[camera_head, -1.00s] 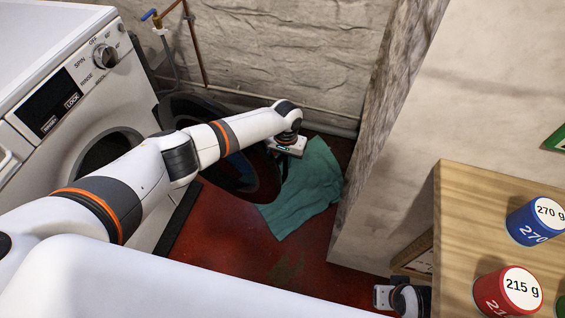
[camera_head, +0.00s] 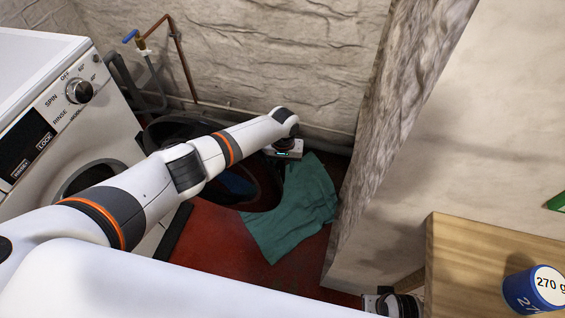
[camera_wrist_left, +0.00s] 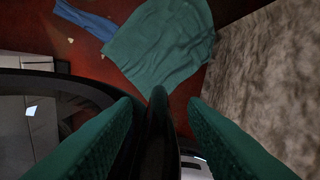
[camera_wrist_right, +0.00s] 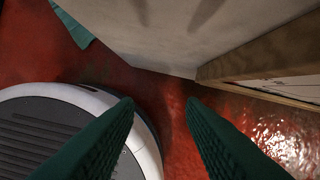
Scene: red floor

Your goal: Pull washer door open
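The white washer (camera_head: 115,125) stands at the left of the head view. Its round dark door (camera_head: 268,192) stands open, swung out from the front. My left arm crosses in front and hides part of it. My left gripper (camera_head: 283,150) is at the door's far edge. In the left wrist view, the door (camera_wrist_left: 85,88) fills the lower left, and a dark edge, seemingly its rim, lies between the spread fingers (camera_wrist_left: 160,112). There is a gap beside the right finger. My right gripper (camera_wrist_right: 160,105) is open and empty, low by the wooden counter.
A teal cloth (camera_head: 292,210) lies on the red floor beyond the door, with a blue cloth (camera_wrist_left: 88,18) near it. A wall corner (camera_head: 385,120) rises at the right. A wooden counter (camera_head: 465,265) bears a blue can (camera_head: 535,290). A pipe with a blue valve (camera_head: 131,36) is behind the washer.

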